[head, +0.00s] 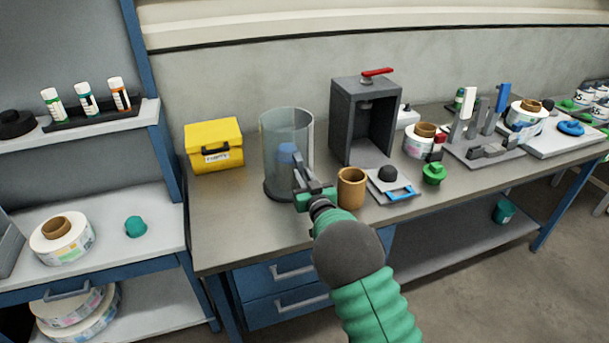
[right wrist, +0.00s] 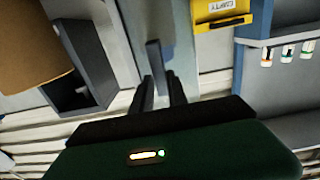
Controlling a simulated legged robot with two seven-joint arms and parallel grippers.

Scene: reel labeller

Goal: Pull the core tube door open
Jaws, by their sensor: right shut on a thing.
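The core tube (head: 276,130) is a clear upright cylinder on a dark base, standing on the bench in the head view. A blue object shows dimly inside it. My right gripper (head: 299,167) is at the tube's front right side. In the right wrist view my right gripper's fingers (right wrist: 161,92) are shut on a narrow grey-blue upright bar, the door handle (right wrist: 154,58). The door's edges are hard to make out against the clear wall, and my gripper covers part of it, so I cannot tell how far it stands open. My left gripper is not in view.
A brown cardboard core (head: 351,190) stands just right of my gripper. A dark press with a red lever (head: 343,125) stands behind it. A yellow box (head: 213,157) is at the left. The bench front left (head: 235,228) is clear.

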